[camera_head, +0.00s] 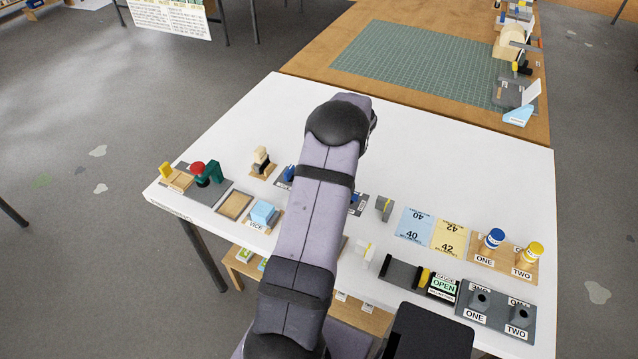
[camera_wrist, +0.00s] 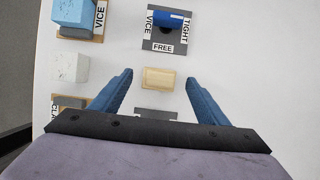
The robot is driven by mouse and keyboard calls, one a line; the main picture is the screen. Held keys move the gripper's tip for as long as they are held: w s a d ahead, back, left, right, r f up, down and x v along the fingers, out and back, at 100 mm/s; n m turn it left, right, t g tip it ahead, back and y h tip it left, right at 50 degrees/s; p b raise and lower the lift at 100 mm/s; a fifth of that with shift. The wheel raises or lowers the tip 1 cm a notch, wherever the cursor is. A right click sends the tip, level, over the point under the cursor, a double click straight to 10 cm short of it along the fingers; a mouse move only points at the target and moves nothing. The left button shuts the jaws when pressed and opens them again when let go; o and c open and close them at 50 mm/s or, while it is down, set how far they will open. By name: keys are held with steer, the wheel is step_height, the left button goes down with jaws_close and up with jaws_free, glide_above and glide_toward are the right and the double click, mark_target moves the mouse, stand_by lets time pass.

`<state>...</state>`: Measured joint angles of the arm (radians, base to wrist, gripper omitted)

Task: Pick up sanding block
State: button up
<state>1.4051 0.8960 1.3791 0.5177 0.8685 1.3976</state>
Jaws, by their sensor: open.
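A small tan block (camera_wrist: 159,79), which looks like the sanding block, lies on the white table top in the wrist view. My gripper (camera_wrist: 158,76) is open, with its blue fingers to the left and right of the block in the picture. A gap shows on each side and nothing is held. I cannot tell how far above the block the fingertips are. In the head view my arm covers this part of the table, so the block and gripper are hidden there.
In the wrist view, a blue vice part on a grey plate (camera_wrist: 151,40) is beyond the block. A blue block (camera_wrist: 73,12) and a pale grey block (camera_wrist: 68,67) stand left. In the head view, the far white table (camera_head: 440,145) is clear.

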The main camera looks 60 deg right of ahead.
steer(key=shift+x, duration=1.35)
steer(key=c, duration=1.1)
steer(key=shift+c, duration=0.2)
step_height(320, 180, up, 10)
steer(key=shift+r+b, duration=0.1)
steer(key=shift+b, duration=0.7)
